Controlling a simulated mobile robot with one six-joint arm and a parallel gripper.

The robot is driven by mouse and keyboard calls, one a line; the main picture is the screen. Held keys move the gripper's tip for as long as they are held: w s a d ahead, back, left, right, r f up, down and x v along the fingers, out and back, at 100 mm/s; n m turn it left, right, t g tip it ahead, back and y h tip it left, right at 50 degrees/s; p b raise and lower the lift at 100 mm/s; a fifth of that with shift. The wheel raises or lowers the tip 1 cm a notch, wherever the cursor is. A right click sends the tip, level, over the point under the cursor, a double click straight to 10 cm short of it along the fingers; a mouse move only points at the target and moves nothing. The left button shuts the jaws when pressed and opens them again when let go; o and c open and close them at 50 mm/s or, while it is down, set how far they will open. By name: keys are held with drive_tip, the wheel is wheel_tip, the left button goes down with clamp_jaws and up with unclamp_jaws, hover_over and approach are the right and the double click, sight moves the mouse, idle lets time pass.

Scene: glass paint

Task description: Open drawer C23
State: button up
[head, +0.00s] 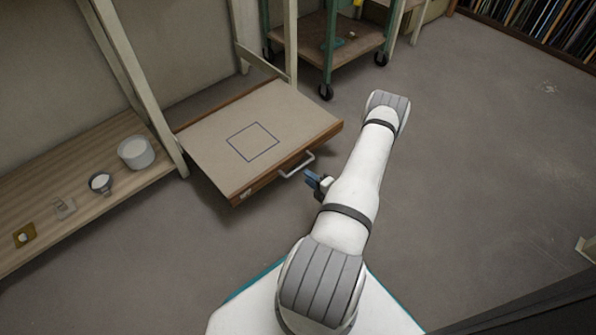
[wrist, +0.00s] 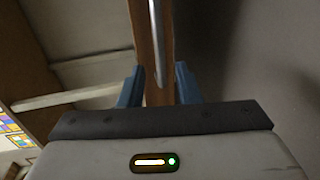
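A wide, shallow drawer (head: 210,145) sticks out from a pale frame in the head view. Its flat beige surface carries a blue square outline, and its front is brown wood. A small label (head: 246,193) is on the front, too small to read. A pale metal handle (head: 296,166) stands out from the front. My gripper (head: 311,179) is just off the handle, on its near right side. In the wrist view my gripper (wrist: 158,88) has its blue fingers apart, with the handle bar (wrist: 156,40) and wooden front (wrist: 139,35) seen between them. Contact is not visible.
A wooden shelf (head: 85,185) at left holds a white pot (head: 136,152), a small cup (head: 100,183) and other small items. A green wheeled cart (head: 330,55) stands behind. Grey floor (head: 480,160) is clear at right.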

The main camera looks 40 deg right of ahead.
sight(297, 169)
drive_tip(key=b+x, duration=0.2)
drive_tip(key=x, duration=0.5)
drive_tip(key=shift+w+b, duration=0.2)
drive_tip(key=shift+b, duration=0.15)
clamp_jaws()
